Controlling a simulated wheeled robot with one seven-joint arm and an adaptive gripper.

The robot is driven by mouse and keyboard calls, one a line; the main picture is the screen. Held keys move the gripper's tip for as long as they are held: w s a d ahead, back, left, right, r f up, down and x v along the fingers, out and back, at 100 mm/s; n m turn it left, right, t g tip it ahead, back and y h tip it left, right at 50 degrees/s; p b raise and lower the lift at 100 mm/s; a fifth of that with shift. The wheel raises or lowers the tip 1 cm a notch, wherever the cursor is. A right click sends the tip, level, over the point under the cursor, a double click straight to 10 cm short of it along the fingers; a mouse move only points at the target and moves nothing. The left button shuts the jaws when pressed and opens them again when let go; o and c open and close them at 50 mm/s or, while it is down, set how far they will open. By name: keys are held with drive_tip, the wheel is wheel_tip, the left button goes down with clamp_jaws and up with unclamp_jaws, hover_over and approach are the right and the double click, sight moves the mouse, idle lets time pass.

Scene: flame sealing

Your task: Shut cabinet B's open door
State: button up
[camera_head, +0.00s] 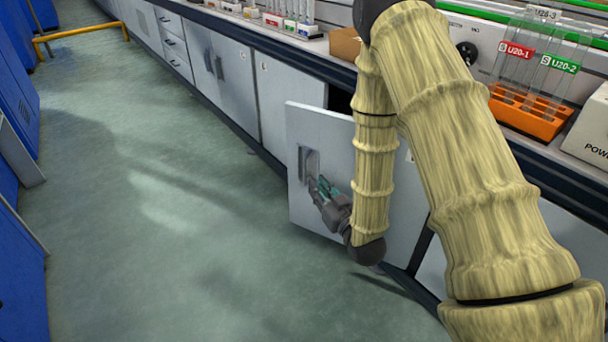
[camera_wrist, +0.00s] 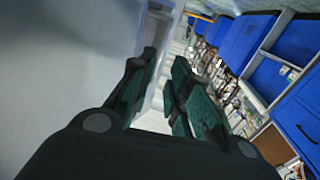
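The open cabinet door (camera_head: 322,132) is a light grey panel standing out from the row of lower cabinets in the head view. A dark gap into the cabinet (camera_head: 340,101) shows behind its upper edge. A handle (camera_head: 303,164) sits near the door's left edge. My gripper (camera_head: 316,184) is at the door's face, just right of and below the handle; whether it touches cannot be told. In the wrist view, its dark green fingers (camera_wrist: 165,66) are apart, with no object clearly held between them. A pale panel fills that view's left side. My arm hides the door's right part.
The bench top above carries an orange rack (camera_head: 530,110) with labelled tubes and a white device (camera_head: 590,128). Closed grey cabinets (camera_head: 228,80) line the bench further back. Blue cabinets (camera_head: 18,110) stand at the left. The green floor (camera_head: 170,210) between is clear.

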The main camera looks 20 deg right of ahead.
sight(305, 172)
drive_tip(key=w+b, duration=0.1)
drive_tip(key=w, duration=0.2)
drive_tip(key=w+a+b, duration=0.1)
drive_tip(key=w, duration=0.2)
drive_tip(key=w+b, duration=0.1)
drive_tip(key=w, duration=0.2)
drive_tip(key=shift+a, duration=0.3)
clamp_jaws()
